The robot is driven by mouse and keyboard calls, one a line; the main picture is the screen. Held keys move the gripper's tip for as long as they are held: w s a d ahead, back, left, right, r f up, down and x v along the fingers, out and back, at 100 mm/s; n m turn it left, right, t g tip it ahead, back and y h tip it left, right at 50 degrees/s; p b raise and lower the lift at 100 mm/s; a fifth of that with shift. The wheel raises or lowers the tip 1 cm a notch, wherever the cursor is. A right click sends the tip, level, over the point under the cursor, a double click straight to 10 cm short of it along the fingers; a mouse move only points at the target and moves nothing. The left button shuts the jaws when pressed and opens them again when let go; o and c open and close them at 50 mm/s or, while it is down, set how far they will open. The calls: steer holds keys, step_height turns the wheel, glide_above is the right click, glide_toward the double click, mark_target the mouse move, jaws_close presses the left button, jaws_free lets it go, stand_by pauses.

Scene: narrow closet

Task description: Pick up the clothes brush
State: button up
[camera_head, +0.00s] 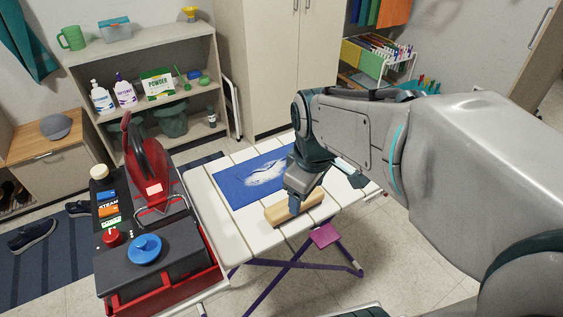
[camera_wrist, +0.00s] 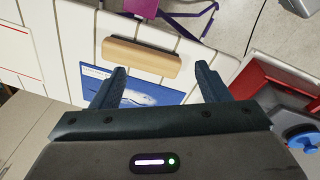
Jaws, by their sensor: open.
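The clothes brush (camera_head: 294,207) has a light wooden body and lies on the white slatted ironing table (camera_head: 206,190), near its front edge. In the wrist view the brush (camera_wrist: 142,61) lies beyond my fingertips, ahead and a little left of the middle of the gap. My gripper (camera_wrist: 160,75) is open with nothing between its fingers. In the head view my gripper (camera_head: 297,203) hangs over the table at the brush and hides part of it. I cannot tell the exact height between fingers and brush.
A blue printed sheet (camera_head: 240,182) lies on the table behind the brush. A red and dark steam station (camera_head: 150,245) with a blue knob stands at the table's left. A shelf (camera_head: 150,110) with bottles and a powder box stands behind. Purple legs (camera_head: 290,262) show below the table.

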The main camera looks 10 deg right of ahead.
steer(key=w+f+n+g, duration=0.25)
steer(key=w+n, duration=0.65)
steer(key=n, duration=0.5)
steer(key=shift+t, duration=0.35)
steer(key=f, duration=0.8)
steer(key=shift+s, duration=0.2)
steer(key=shift+w+d+f+p, duration=0.1)
steer(key=shift+f+p, duration=0.1)
steer(key=shift+f, duration=1.1)
steer(key=shift+w+d+f+p, duration=0.1)
steer(key=shift+f+p, duration=0.05)
steer(key=shift+f, duration=1.1)
steer(key=c, duration=1.1)
